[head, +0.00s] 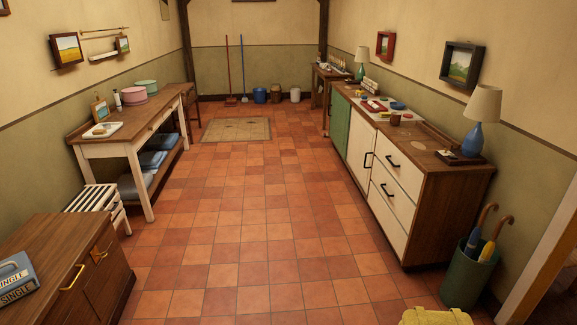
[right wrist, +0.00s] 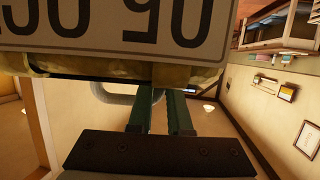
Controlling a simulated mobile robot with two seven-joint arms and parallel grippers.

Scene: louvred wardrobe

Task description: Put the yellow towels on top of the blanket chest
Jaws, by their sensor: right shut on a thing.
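A yellow bundle (head: 437,317), which looks like the yellow towels, shows at the bottom edge of the head view, right of the middle, mostly cut off. In the right wrist view yellow cloth (right wrist: 195,75) shows below a large pale label with dark letters, cut off by the frame. A grey curved handle (right wrist: 112,96) hangs beside it. My right gripper (right wrist: 160,100) is shut on the towels, apparently by this handle; the exact contact is partly hidden. My left gripper is not in view. I cannot make out a blanket chest in either view.
A low wooden cabinet (head: 50,245) at lower left bears a blue-grey pack marked SINGLE (head: 15,280). A long counter (head: 440,195) and umbrella bin (head: 467,275) line the right. The tiled middle floor is clear.

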